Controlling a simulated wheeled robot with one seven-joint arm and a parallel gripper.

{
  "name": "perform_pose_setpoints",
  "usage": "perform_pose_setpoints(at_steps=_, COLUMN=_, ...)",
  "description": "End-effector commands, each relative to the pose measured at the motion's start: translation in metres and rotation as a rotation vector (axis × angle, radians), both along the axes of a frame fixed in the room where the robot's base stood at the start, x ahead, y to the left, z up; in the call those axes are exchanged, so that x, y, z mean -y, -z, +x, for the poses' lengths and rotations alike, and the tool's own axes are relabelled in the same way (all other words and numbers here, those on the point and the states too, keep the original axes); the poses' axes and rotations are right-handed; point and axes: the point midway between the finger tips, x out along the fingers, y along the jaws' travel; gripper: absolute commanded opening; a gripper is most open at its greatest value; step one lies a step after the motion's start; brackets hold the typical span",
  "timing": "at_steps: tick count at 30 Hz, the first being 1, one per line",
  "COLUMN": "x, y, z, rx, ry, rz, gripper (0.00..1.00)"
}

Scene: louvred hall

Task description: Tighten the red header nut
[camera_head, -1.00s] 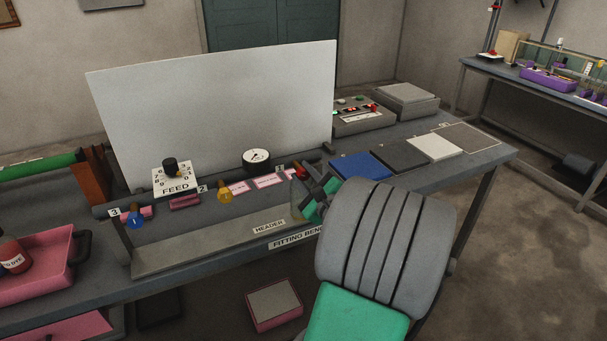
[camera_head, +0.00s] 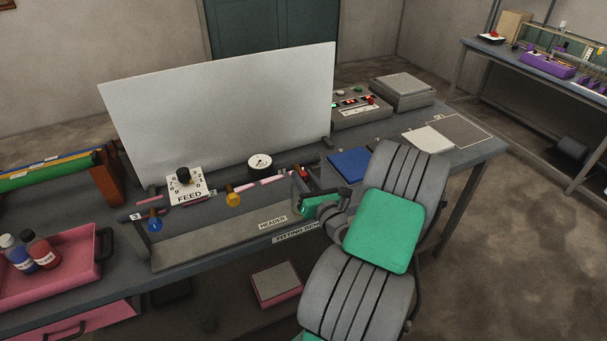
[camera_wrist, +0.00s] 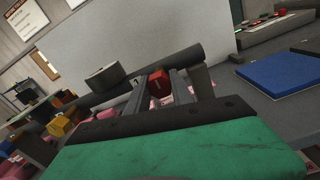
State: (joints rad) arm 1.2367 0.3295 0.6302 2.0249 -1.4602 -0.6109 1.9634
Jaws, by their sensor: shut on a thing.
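The red header nut (camera_wrist: 158,83) sits between the two dark fingers of my gripper (camera_wrist: 162,88) in the wrist view. The fingers are shut on its sides. In the head view my gripper (camera_head: 303,182) is at the right end of the header pipe (camera_head: 266,180), and only a bit of red shows there. The yellow nut (camera_head: 233,199) and the blue nut (camera_head: 155,225) hang farther left along the pipe. The yellow one also shows at the left of the wrist view (camera_wrist: 60,125).
A round gauge (camera_head: 260,163) and a FEED dial (camera_head: 185,182) stand behind the pipe, before a white upright panel (camera_head: 220,110). A blue mat (camera_head: 350,165) lies right of my gripper. A pink tray (camera_head: 88,262) with bottles is at the left.

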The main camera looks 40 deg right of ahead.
Motion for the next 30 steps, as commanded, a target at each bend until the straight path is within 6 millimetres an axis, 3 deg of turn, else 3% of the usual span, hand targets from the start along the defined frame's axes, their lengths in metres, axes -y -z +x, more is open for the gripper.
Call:
perform_pose_setpoints(at_steps=9, x=0.000, y=0.000, z=0.000, rx=-0.001, ry=0.000, rz=-0.004, gripper=0.52)
perform_pose_setpoints(at_steps=17, x=0.000, y=0.001, z=-0.001, rx=-0.002, ry=0.001, rz=-0.005, gripper=0.52)
perform_pose_setpoints(at_steps=30, x=-0.014, y=0.006, z=-0.056, rx=-0.001, ry=0.005, rz=-0.010, gripper=0.52)
